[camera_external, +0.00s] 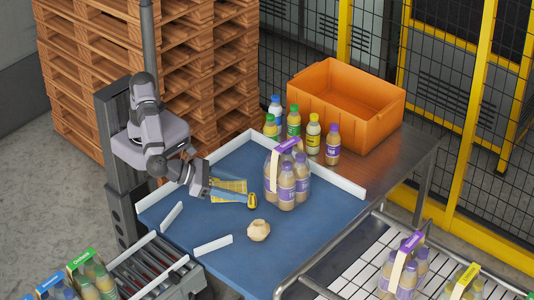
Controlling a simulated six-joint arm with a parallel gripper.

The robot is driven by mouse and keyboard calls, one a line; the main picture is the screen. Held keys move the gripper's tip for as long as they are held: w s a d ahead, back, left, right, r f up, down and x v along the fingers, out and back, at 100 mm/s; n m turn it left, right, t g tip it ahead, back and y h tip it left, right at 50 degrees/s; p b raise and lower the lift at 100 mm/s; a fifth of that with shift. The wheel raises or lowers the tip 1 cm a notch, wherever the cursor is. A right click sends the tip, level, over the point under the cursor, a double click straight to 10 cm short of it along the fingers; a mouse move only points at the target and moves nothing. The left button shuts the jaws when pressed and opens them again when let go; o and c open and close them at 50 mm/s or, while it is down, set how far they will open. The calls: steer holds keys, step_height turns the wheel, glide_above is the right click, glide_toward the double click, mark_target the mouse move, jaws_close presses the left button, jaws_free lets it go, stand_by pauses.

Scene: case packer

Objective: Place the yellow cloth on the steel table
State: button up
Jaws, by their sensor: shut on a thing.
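The yellow cloth (232,185) shows as a flat yellow patch just right of my gripper (212,188), over the blue surface. My gripper is low and shut on the cloth; its fingertips are small in this view and I cannot tell whether the cloth touches the surface. The steel table (408,150) is at the right, beyond the white rail, with a bare strip along its front right.
An orange crate (326,108) and several bottles (313,134) stand on the steel table. A bottle pack (287,180), a crumpled beige lump (258,230) and a small yellow-tipped item (251,202) are on the blue surface (320,225). A white rail (336,180) edges it.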

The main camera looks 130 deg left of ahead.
mark_target(238, 212)
steer(key=shift+f+p, duration=0.85)
steer(key=shift+f, duration=2.55)
steer(key=shift+f, duration=0.1)
steer(key=o, duration=1)
steer(key=shift+d, duration=0.1)
steer(key=b+v, duration=0.3)
steer(key=v, duration=0.8)
steer(key=shift+o, duration=0.6)
steer(key=shift+s+d+r+b, duration=0.2)
steer(key=shift+s+d+b, duration=0.1)
steer(key=shift+s, duration=0.1)
